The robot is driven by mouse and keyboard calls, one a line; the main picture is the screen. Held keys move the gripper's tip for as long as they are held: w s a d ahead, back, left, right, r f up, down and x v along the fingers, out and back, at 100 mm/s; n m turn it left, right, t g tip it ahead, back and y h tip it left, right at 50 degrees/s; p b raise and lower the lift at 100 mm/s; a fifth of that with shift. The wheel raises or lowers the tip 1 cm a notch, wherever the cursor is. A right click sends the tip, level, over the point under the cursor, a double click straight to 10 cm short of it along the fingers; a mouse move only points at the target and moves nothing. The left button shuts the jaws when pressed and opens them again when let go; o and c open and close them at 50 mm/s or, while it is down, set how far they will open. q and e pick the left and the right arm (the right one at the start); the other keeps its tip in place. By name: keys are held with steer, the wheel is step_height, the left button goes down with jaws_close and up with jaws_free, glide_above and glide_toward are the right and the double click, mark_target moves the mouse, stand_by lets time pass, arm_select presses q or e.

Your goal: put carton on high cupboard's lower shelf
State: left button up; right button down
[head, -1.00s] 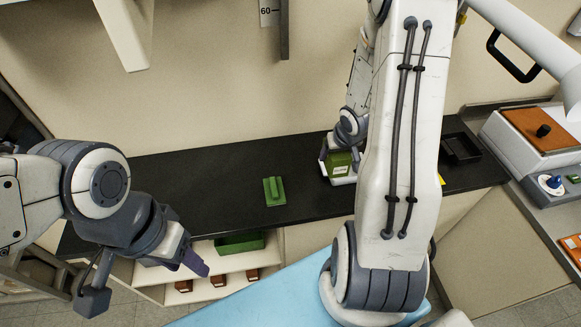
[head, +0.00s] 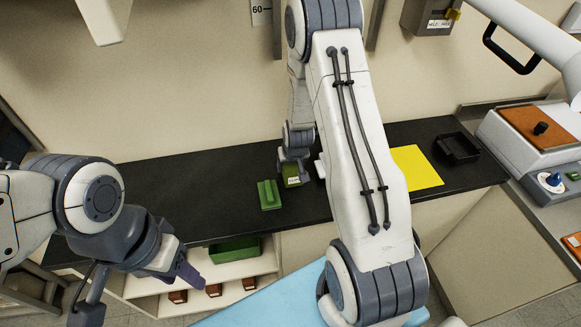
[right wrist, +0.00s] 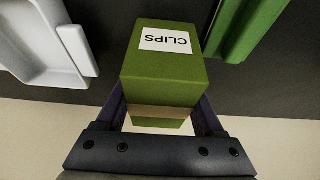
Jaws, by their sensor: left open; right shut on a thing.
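The carton (head: 291,171) is a small green box with a white label, over the black counter in the head view. In the right wrist view the carton (right wrist: 163,88) fills the middle, and its label reads CLIPS. My right gripper (right wrist: 162,118) is shut on it, with a finger on each side. I cannot tell how high it is above the counter. My left gripper (head: 190,275) is open and empty, in front of the counter at the lower left. I cannot make out the high cupboard's lower shelf in these views.
A green block (head: 269,195) lies on the counter (head: 215,182) close left of the carton. A yellow sheet (head: 416,167) and a black tray (head: 457,148) are at the right. Under the counter, a shelf holds a green bin (head: 235,250) and brown boxes (head: 214,290).

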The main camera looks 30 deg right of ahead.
steer(key=shift+f, duration=0.75)
steer(key=shift+f, duration=0.15)
jaws_free()
